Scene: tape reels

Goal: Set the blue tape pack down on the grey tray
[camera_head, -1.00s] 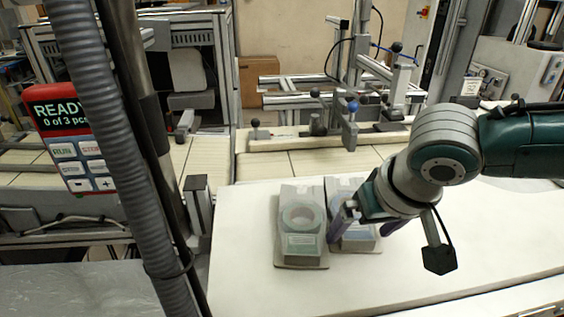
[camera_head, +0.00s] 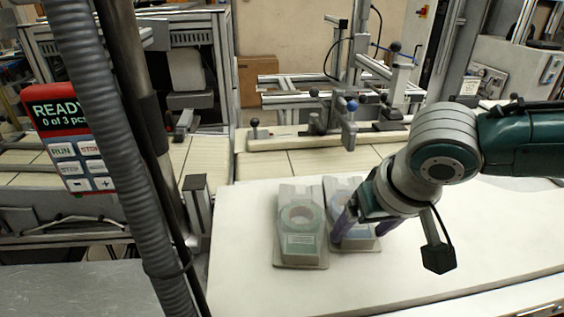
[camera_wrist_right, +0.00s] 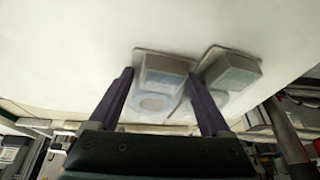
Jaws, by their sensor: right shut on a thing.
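The blue tape pack (camera_head: 358,240), a clear pack with a blue label, is on the white table (camera_head: 420,265), partly hidden by my right gripper. My right gripper (camera_head: 364,228) comes from above, with one purple finger on each side of the pack, and is shut on it. In the right wrist view the pack (camera_wrist_right: 162,66) shows between the two fingers (camera_wrist_right: 158,100). My left gripper is out of view. I cannot pick out the grey tray with certainty; a flat grey surface (camera_head: 75,285) shows at the lower left.
A green-labelled tape pack (camera_head: 300,245) lies close to the left of the blue one. A panel (camera_head: 75,140) reading "READY 0 of 3" stands at the left. Metal fixtures (camera_head: 345,125) stand behind the table. The table's front and right areas are clear.

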